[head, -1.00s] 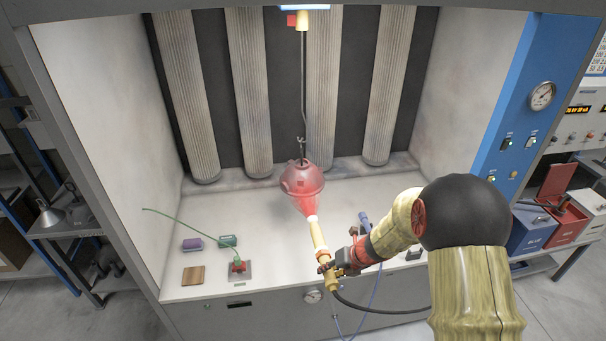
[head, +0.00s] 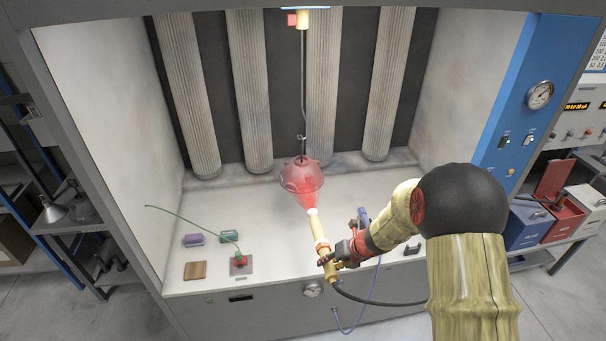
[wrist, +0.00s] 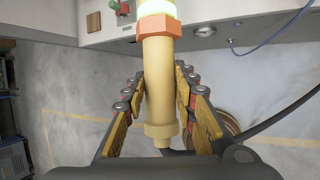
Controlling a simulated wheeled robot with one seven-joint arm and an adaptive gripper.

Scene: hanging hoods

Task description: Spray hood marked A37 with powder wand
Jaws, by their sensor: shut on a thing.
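A rounded hood (head: 299,176), tinted red, hangs from a dark rod inside the booth; no marking can be read on it. My gripper (head: 328,259) is shut on the yellow powder wand (head: 319,232), which points up and left at the hood. A red spray cone leaves the wand's pale tip and reaches the hood's lower right side. The tip is apart from the hood. In the wrist view, the wand's handle (wrist: 159,90) runs between both fingers, with an orange collar above; the hood is out of that view.
On the booth floor (head: 200,215) at left are a purple block (head: 193,240), a green block (head: 230,236), a wooden block (head: 195,271) and a red-green fixture (head: 239,262). Pleated filters (head: 245,90) line the back. Blue (head: 528,226) and red (head: 564,222) bins stand outside right.

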